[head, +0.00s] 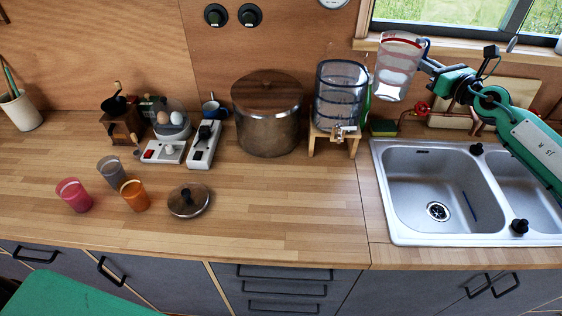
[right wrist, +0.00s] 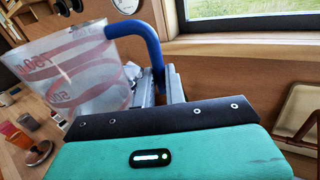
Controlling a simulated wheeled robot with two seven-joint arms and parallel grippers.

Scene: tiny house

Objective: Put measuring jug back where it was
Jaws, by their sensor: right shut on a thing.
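The measuring jug (head: 397,70) is clear with red markings and a blue handle. It is upright in the head view, raised in front of the wall and window sill, between the glass dispenser and the sink. My right gripper (head: 432,68) is shut on its handle, coming in from the right. In the right wrist view the jug (right wrist: 75,65) fills the upper left, and its blue handle (right wrist: 152,45) runs down to the gripper fingers (right wrist: 167,92). What is under the jug's base is hard to tell. My left gripper is out of view.
A glass dispenser (head: 341,92) on a wooden stand is just left of the jug. A steel sink (head: 440,228) lies below right. A large lidded pot (head: 268,125), pot lid (head: 189,201) and cups (head: 74,196) stand on the counter. The front middle counter is clear.

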